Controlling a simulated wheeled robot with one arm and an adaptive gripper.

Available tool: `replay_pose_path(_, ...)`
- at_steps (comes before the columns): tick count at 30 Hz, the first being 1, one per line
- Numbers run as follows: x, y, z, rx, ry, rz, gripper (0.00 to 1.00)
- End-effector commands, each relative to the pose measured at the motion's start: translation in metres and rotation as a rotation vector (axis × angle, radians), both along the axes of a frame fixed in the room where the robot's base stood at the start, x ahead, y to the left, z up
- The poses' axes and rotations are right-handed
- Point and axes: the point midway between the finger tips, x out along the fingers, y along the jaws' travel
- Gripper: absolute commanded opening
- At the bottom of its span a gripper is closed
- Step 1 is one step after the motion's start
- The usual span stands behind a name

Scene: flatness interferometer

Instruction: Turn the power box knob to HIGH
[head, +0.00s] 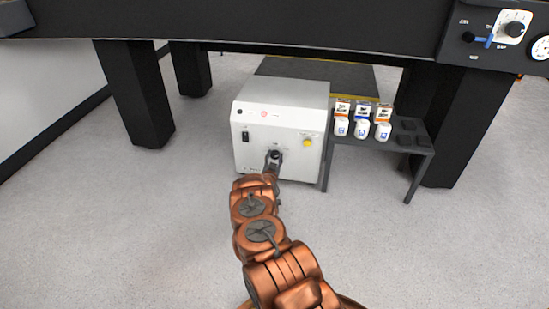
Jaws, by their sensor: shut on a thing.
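The power box (285,94) is a white-grey box on the floor under the dark table. Its front panel has a black rocker switch (245,137) at the left, a small red mark near the top and a yellow button (307,142) at the right. The black knob (277,154) is low in the middle of the panel. My gripper (274,160) is at the knob, shut on it, and covers part of it. The knob's setting and the small labels around it are too small to read.
A small dark side table (379,147) with several white bottles and small boxes stands right of the power box. Thick black legs (135,95) hold up the large table (240,28). A control panel (493,48) is at the upper right. The floor in front is clear.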

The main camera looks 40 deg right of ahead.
Motion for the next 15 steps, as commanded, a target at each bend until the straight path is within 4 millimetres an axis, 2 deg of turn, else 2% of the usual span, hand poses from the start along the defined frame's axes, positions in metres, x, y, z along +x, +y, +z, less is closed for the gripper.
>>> replay_pose_path(11, -0.0001, 0.0, -0.0002, 0.003, -0.004, -0.001, 0.1)
replay_pose_path(12, -0.0001, 0.0, -0.0002, 0.003, -0.004, -0.001, 0.49)
replay_pose_path(15, 0.0, 0.0, -0.0001, 0.003, -0.003, -0.001, 0.6)
